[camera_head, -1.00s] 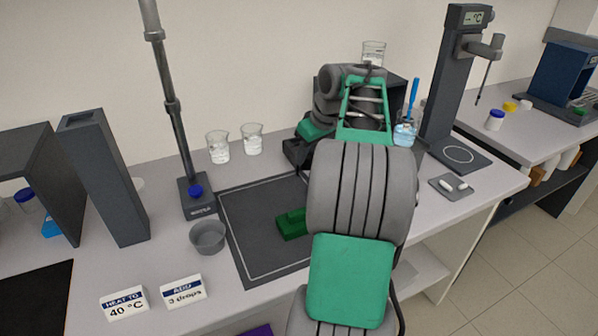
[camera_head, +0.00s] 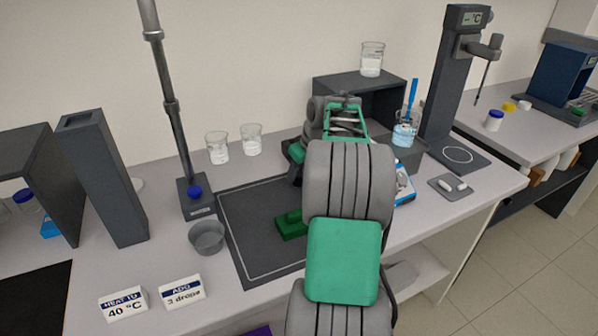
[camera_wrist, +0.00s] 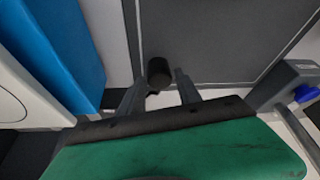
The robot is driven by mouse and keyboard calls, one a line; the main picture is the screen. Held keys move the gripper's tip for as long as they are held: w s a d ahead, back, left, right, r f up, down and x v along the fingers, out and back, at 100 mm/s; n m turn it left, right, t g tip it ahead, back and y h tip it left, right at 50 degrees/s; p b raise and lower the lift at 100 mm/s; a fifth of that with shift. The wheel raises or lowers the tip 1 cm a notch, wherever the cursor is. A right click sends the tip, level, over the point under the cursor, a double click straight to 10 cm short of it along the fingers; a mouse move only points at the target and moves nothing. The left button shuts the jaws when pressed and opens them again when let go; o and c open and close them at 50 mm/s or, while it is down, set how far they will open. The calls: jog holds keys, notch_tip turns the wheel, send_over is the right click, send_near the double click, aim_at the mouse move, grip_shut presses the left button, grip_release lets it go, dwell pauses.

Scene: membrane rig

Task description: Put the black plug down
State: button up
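The black plug (camera_wrist: 159,72) is a short dark cylinder at the fingertips of my gripper (camera_wrist: 161,77) in the wrist view. The fingers stand a plug's width apart, one on each side of it, and look closed on it. The dark mat (camera_wrist: 210,40) with a pale border line shows beyond the plug; the height of the plug above the surface is hard to tell. In the head view the mat (camera_head: 250,215) is partly covered by my arm, which hides the fingertips and the plug.
A green block (camera_head: 290,224) lies on the mat. A grey bowl (camera_head: 207,236) and a rod stand with a blue knob (camera_head: 195,192) are to the left. Two beakers (camera_head: 217,147) stand behind. A blue-and-white item (camera_head: 404,185) is right of my arm. The mat's left part is clear.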

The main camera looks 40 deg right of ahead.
jog(key=shift+o, duration=1.1)
jog(key=shift+r, duration=0.2)
jog(key=p+v, duration=0.1)
jog(key=v, duration=1.1)
jog(key=shift+a, duration=0.1)
